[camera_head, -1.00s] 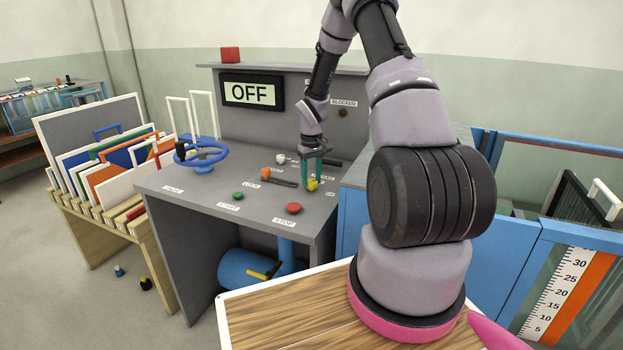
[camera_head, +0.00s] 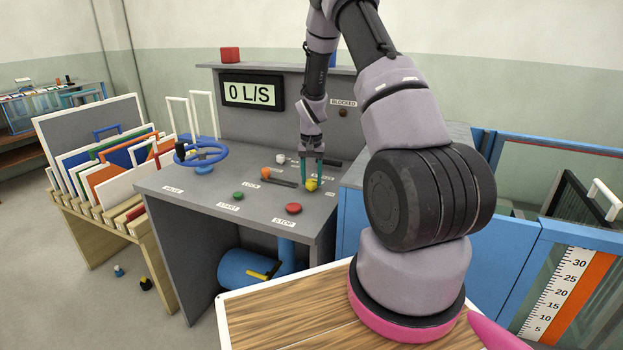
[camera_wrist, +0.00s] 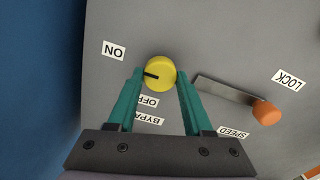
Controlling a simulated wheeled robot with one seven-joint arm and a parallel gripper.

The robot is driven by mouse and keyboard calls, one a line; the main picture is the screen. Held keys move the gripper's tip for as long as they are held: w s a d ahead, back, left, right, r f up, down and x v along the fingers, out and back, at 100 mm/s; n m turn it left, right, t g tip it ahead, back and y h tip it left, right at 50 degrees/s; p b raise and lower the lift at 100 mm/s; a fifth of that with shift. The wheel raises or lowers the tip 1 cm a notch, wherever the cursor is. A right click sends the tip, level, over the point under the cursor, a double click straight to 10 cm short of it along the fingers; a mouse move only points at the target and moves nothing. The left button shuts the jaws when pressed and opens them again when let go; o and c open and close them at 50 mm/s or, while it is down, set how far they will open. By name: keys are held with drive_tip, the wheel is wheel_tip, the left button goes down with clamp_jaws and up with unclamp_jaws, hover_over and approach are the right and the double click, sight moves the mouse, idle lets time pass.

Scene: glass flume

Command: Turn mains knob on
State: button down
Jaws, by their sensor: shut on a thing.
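The mains knob (camera_head: 311,185) is yellow and stands on the grey console top. In the wrist view the knob (camera_wrist: 161,70) has a black pointer mark turned to the left, toward the side of the ON label (camera_wrist: 114,50). An OFF label (camera_wrist: 148,102) lies below the knob there. My gripper (camera_head: 312,176) points down over the knob, and its two teal fingers are shut on the knob's sides. The display (camera_head: 252,92) at the back of the console reads 0 L/S.
A green START button (camera_head: 238,196), a red STOP button (camera_head: 293,208) and a blue valve wheel (camera_head: 201,154) are also on the console. A blue-framed flume (camera_head: 560,235) stands at the right.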

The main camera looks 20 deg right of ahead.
idle(0.5)
drive_tip(key=shift+c, duration=1.5)
unclamp_jaws()
wheel_tip(320, 180, up, 11)
wheel_tip(320, 180, up, 11)
drive_tip(key=t, duration=0.2)
hover_over(311, 181)
drive_tip(key=s+a, duration=0.2)
drive_tip(key=s, duration=0.2)
drive_tip(key=s+a+r+t, duration=0.1)
drive_tip(key=s+a+r, duration=0.2)
drive_tip(key=s+r, duration=0.5)
drive_tip(key=s+a+r+t, duration=0.1)
drive_tip(key=s+r, duration=0.2)
drive_tip(key=s, duration=0.3)
drive_tip(key=s+a+r+n+t+y, duration=0.1)
drive_tip(key=s+a+r, duration=0.1)
drive_tip(key=s, duration=0.4)
drive_tip(key=s+a+r+t+y, duration=0.1)
drive_tip(key=s+a+r+t, duration=0.1)
drive_tip(key=s+r, duration=0.2)
drive_tip(key=s, duration=0.2)
drive_tip(key=shift+s+r+n, duration=0.3)
drive_tip(key=shift+s+n, duration=0.05)
drive_tip(key=shift+n, duration=0.05)
